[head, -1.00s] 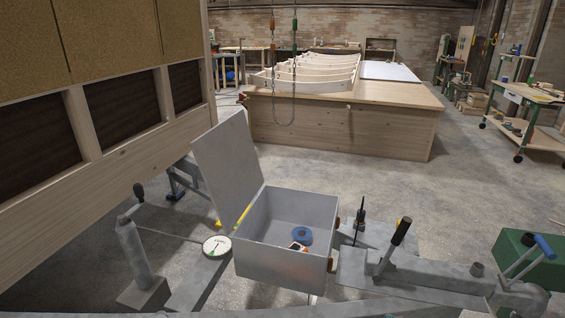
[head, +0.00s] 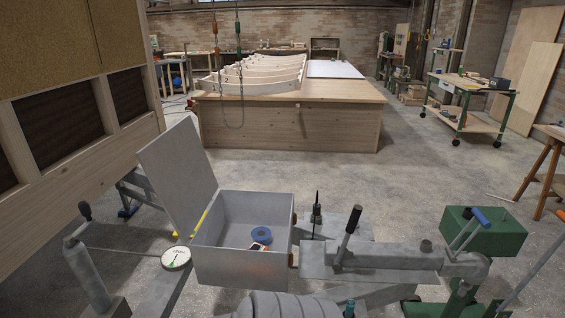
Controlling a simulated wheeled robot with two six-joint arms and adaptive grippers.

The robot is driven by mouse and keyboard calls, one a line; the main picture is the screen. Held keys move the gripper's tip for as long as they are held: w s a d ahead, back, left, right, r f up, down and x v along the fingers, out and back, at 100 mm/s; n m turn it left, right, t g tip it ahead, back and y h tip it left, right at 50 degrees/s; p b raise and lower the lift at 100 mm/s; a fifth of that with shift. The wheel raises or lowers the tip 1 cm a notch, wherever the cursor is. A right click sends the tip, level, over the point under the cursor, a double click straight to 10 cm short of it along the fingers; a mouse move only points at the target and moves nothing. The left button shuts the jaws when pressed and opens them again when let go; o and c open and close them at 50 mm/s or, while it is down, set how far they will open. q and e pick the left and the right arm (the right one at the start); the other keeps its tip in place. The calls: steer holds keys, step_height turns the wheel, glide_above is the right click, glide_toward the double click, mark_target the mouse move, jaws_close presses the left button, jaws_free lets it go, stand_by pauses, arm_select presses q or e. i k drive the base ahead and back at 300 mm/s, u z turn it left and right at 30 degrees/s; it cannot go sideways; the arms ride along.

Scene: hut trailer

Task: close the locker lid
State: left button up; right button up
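The grey metal locker (head: 240,267) stands open on the trailer frame in the lower middle of the head view. Its lid (head: 178,172) is raised on the left side and leans outward to the left. Inside lie a blue roll (head: 261,233) and a small red and white item (head: 257,246). Neither gripper is in view. A ribbed grey part at the bottom edge, in front of the locker, may be mine.
A round dial gauge (head: 176,257) sits just left of the locker. To the right are an upright black-handled lever (head: 349,232) and a green box (head: 484,236). A wooden hut wall (head: 75,135) rises on the left. Open floor lies behind, before a wooden workbench (head: 290,125).

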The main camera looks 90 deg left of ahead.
mark_target(178, 168)
steer(key=z, duration=0.05)
steer(key=k, duration=2.25)
steer(key=u, duration=0.65)
